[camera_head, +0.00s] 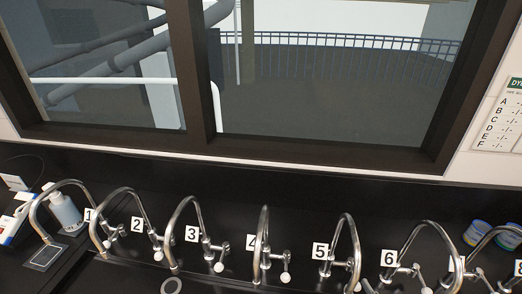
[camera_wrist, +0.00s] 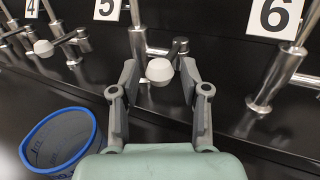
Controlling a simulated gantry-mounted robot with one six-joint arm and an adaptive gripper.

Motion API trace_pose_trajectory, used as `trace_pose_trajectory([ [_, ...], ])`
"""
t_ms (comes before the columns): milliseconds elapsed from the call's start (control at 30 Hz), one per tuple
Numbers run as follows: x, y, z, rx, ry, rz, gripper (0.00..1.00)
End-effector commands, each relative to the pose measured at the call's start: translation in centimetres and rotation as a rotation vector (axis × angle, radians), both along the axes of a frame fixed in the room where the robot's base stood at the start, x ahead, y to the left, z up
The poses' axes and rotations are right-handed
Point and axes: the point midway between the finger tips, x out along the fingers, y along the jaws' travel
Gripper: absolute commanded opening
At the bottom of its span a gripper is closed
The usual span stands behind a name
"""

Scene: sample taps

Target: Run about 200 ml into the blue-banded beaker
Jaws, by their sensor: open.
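The beaker (camera_wrist: 62,138) has a blue band round its rim and dark graduation marks. It stands at the lower left of the wrist view, to the left of my gripper. Its base and contents are not clear. My gripper (camera_wrist: 160,78) is open, with its two fingers on either side of a white ball knob (camera_wrist: 160,69) on a tap handle. That handle is just right of the number 5 card (camera_wrist: 107,9). I cannot tell whether the fingers touch the knob. In the head view, tap 5 (camera_head: 352,240) shows its spout; my gripper and the beaker do not show there.
A row of numbered gooseneck taps runs along the black bench, including tap 4 (camera_head: 264,235) and tap 6 (camera_head: 428,240). The 6 card (camera_wrist: 274,15) and a metal post are right of my gripper. A white bottle (camera_head: 64,209) stands at the left; blue-and-green tubs (camera_head: 476,234) at the right.

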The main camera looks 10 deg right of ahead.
Motion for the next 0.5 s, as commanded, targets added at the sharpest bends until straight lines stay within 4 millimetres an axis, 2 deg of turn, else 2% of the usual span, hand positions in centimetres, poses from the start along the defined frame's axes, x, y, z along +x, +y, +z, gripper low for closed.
trace_pose_trajectory([
  [167, 0.97, 0.10, -0.01, -0.001, 0.000, 0.001, 0.46],
  [500, 1.04, -0.04, -0.01, -0.001, 0.000, 0.000, 0.46],
])
